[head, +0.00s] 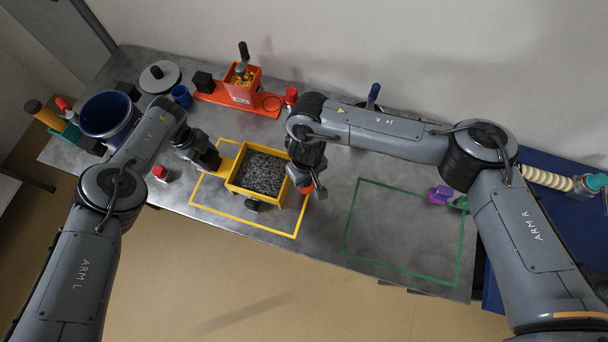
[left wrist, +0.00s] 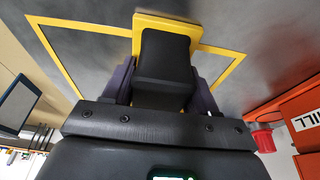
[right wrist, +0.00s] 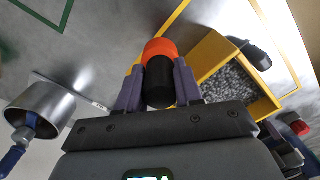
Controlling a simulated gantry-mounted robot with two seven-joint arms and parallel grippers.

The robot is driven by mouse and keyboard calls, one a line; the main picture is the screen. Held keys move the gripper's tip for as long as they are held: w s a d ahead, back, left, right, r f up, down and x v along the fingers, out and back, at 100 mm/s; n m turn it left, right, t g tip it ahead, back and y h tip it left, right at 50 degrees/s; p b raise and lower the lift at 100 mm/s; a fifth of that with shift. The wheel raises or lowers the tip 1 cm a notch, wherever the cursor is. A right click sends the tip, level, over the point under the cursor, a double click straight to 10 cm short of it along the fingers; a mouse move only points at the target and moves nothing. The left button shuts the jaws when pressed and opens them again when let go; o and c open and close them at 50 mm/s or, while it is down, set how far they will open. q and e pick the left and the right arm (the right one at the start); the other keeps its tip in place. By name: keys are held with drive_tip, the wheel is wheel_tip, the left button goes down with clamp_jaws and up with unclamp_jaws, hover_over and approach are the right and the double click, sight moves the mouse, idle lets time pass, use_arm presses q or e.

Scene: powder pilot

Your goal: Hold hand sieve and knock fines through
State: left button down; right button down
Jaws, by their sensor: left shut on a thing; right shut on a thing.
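The hand sieve is a yellow square box (head: 232,184) full of dark grey granules (head: 262,172). It is over the yellow outlined area and also shows in the right wrist view (right wrist: 207,53). My left gripper (head: 214,163) is shut on its black handle (left wrist: 166,58), at the sieve's left side. My right gripper (head: 303,178) is shut on the black part of an orange-ended knocker (right wrist: 160,49), just right of the sieve. Its orange end (head: 306,189) is beside the sieve wall; I cannot tell whether they touch. What lies under the sieve is mostly hidden.
A red mill (head: 240,88), a blue bucket (head: 103,113) and a blue cup (head: 181,95) stand along the back left. A metal vessel (right wrist: 42,104) with a blue handle is behind my right arm. The green outlined area is clear; a purple object (head: 438,195) lies at its right.

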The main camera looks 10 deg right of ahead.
drive_tip(key=shift+a, duration=0.15)
use_arm(q)
drive_tip(key=shift+a, duration=0.1)
use_arm(e)
drive_tip(key=shift+w+a, duration=0.45)
drive_tip(key=shift+a, duration=0.4)
drive_tip(key=shift+s+d, duration=0.25)
drive_tip(key=shift+d, duration=0.3)
idle(0.6)
drive_tip(key=shift+s+d, duration=0.2)
drive_tip(key=shift+d, duration=0.2)
